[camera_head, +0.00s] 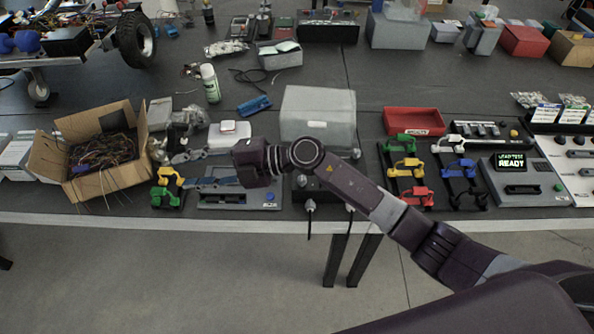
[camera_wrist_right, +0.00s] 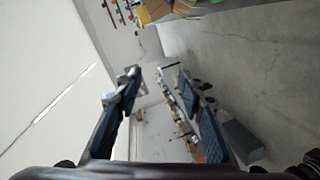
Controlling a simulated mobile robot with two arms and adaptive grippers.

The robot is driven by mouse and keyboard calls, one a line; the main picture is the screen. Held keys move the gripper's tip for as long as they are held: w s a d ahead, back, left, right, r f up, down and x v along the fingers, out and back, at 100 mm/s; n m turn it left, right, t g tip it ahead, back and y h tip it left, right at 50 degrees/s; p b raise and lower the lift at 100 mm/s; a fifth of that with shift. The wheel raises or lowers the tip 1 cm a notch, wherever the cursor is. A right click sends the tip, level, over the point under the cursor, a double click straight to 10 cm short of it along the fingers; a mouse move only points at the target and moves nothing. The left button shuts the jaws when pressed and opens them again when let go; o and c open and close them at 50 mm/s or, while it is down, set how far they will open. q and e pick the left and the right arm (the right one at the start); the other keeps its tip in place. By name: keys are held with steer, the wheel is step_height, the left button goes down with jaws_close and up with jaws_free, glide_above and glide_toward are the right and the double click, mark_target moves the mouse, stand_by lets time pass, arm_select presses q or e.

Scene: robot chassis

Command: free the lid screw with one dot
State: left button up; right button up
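I cannot make out a lid screw with one dot in either view. My right gripper (camera_head: 174,171) reaches in from the right in the head view, above the front edge of the table. Its two fingers point left and are spread apart, with nothing visibly held between them. In the right wrist view the gripper (camera_wrist_right: 152,72) is also open and empty. A wheeled chassis (camera_head: 68,42) with wires stands at the back left, far from this gripper. A grey panel (camera_head: 240,201) with a blue knob lies partly hidden under the gripper. My left gripper is not in view.
A cardboard box (camera_head: 92,186) of wires stands left of the gripper, near yellow and green clips (camera_head: 167,187). A translucent grey case (camera_head: 318,112) stands behind the forearm. A red tray (camera_head: 413,122) and coloured handles are to the right. The dark table (camera_head: 390,70) has free room mid-back.

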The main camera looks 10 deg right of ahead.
steer(key=d+f+n+g+h, duration=0.2)
steer(key=d+f+g+h, duration=0.15)
steer(key=f, duration=0.25)
steer(key=m+h, duration=0.1)
steer(key=h, duration=1.1)
glide_above(302, 178)
step_height(302, 178, down, 3)
steer(key=shift+a+r+g+y+p, duration=0.15)
steer(key=shift+g+y+p, duration=0.1)
steer(key=shift+p, duration=0.2)
steer(key=shift+d+f, duration=0.2)
steer(key=shift+f, duration=0.05)
step_height(302, 178, down, 6)
steer(key=shift+a+p, duration=0.1)
steer(key=shift+p, duration=1)
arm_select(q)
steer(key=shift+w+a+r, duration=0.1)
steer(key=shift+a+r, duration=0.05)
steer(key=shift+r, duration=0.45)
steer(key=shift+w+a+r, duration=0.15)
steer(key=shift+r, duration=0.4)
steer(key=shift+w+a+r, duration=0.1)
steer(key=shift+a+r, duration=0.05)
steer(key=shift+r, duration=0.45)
arm_select(e)
steer(key=shift+f, duration=0.65)
jaws_close()
